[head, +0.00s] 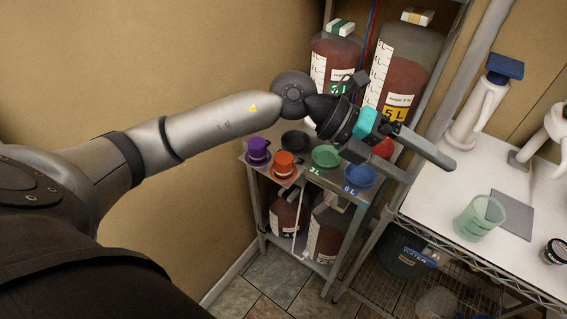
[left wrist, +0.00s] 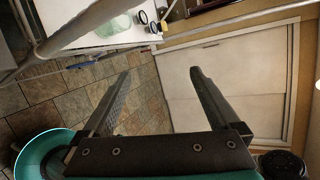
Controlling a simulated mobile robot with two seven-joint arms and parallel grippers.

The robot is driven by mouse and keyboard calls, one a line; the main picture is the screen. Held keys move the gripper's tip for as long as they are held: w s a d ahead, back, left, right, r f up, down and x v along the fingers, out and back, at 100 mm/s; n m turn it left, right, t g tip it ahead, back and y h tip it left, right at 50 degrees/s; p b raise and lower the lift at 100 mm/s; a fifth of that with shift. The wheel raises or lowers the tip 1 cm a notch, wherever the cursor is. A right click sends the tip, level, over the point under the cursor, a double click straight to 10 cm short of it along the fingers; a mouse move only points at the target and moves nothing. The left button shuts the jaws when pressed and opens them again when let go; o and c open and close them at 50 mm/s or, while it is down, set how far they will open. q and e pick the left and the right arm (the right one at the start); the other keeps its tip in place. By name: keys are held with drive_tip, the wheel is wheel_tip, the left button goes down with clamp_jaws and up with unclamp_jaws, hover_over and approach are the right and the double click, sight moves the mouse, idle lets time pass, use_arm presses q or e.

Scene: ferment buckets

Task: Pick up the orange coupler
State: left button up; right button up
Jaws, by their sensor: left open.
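The orange coupler (head: 284,165) sits on the small metal shelf stand, at the front left of its top. A purple coupler-like piece (head: 258,151) is beside it on the left. My left gripper (head: 432,172) is open and empty, held above and to the right of the stand, well apart from the orange coupler. The orange coupler does not show there. My right gripper is in neither view.
Black, green (head: 326,156), blue (head: 360,176) and red round pieces share the stand's top (head: 318,177). Large dark-red bottles (head: 401,62) stand behind. At right, a white table (head: 440,215) holds a green cup (head: 479,218) and white pump-like parts.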

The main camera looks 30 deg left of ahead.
use_arm(q)
drive_tip(key=w+a+f+y, duration=0.2)
drive_tip(key=a+f+y, duration=0.35)
drive_tip(key=a, duration=0.35)
drive_tip(key=n+g+y, duration=0.1)
drive_tip(key=n+y, duration=0.1)
drive_tip(key=y, duration=0.6)
approach(283, 158)
drive_tip(key=f, duration=0.3)
drive_tip(key=w+f, duration=0.1)
drive_tip(key=f, duration=0.3)
drive_tip(key=w+f, duration=0.1)
drive_tip(key=f, duration=0.3)
drive_tip(key=shift+a+f, duration=0.1)
drive_tip(key=shift+a, duration=0.1)
drive_tip(key=shift+c, duration=0.2)
clamp_jaws()
